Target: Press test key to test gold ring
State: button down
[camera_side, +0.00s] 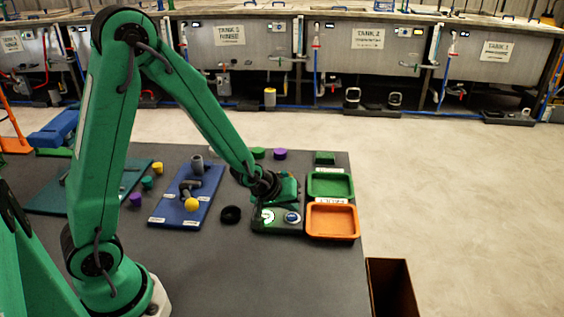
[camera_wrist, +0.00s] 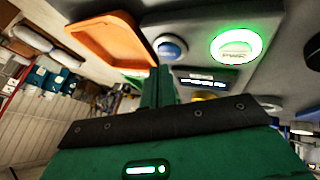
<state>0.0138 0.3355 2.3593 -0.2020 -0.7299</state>
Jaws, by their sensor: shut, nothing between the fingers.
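The tester (camera_side: 275,227) is a dark box on the table, with a lit green PWR button (camera_wrist: 235,47) and a blue button (camera_wrist: 170,47). The blue button also shows in the side view (camera_side: 292,217); I cannot read a label on it. My gripper (camera_side: 289,201) is shut and empty, pointing down over the tester's far part, close behind the blue button. In the wrist view its green fingers (camera_wrist: 158,82) are together, just below the blue button and apart from it. A gold, rounded piece (camera_wrist: 204,97), perhaps the ring, shows beneath the small display (camera_wrist: 203,82), partly hidden by my gripper.
An orange tray (camera_side: 332,237) and a green tray (camera_side: 350,186) stand right of the tester. A black ring (camera_side: 231,214) lies left of it. A blue board (camera_side: 165,211) holds grey fittings and a yellow ball-like piece (camera_side: 191,205). An open bin (camera_side: 391,262) stands beyond the table's right edge.

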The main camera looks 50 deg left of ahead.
aim_at(290, 218)
jog(key=shift+f, duration=0.8)
dwell(1.4)
jog(key=shift+r, duration=0.1)
dwell(0.4)
jog(key=shift+r, duration=0.7)
jog(key=shift+r, duration=0.1)
jog(key=shift+r, duration=2.4)
